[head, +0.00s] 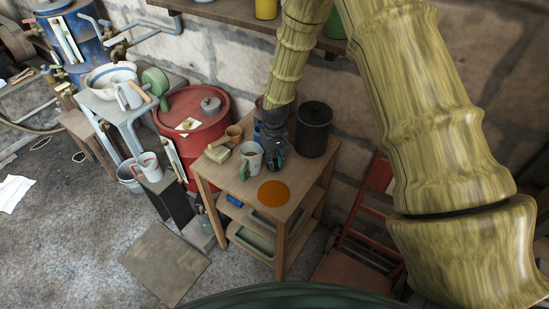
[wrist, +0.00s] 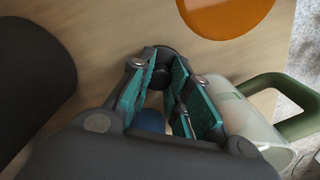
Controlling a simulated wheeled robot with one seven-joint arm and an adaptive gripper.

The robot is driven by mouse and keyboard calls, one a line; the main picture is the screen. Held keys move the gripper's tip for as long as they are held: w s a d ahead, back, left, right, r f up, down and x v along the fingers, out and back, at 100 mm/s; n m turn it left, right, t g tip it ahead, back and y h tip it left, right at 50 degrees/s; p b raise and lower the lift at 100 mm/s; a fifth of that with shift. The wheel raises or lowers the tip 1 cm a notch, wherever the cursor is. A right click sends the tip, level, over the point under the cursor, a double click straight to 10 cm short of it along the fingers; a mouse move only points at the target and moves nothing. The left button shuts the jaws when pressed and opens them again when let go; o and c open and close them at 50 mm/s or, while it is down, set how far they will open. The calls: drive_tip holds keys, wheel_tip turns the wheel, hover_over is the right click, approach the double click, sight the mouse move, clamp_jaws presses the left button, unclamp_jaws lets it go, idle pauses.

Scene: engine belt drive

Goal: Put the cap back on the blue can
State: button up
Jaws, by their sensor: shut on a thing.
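My gripper (head: 275,160) is low over the small wooden table, its teal-padded fingers a little apart. In the wrist view my gripper (wrist: 164,68) has a small dark round piece, which looks like the cap (wrist: 158,55), at its fingertips. The cap cannot be made out clearly in the head view. The blue can (head: 257,131) stands on the table just behind and left of my gripper in the head view, partly hidden. In the wrist view only a bit of the blue can (wrist: 151,121) shows between the fingers; its top is hidden.
A white mug with a green handle (head: 251,157) stands close left of my gripper. A black canister (head: 313,130) stands right. An orange round mat (head: 274,194) lies at the table's front. A wooden cup (head: 234,133) and a pale block (head: 218,154) are at the left.

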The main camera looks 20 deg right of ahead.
drive_tip(key=shift+f, duration=0.1)
drive_tip(key=o, duration=0.6)
drive_tip(key=shift+c, duration=0.2)
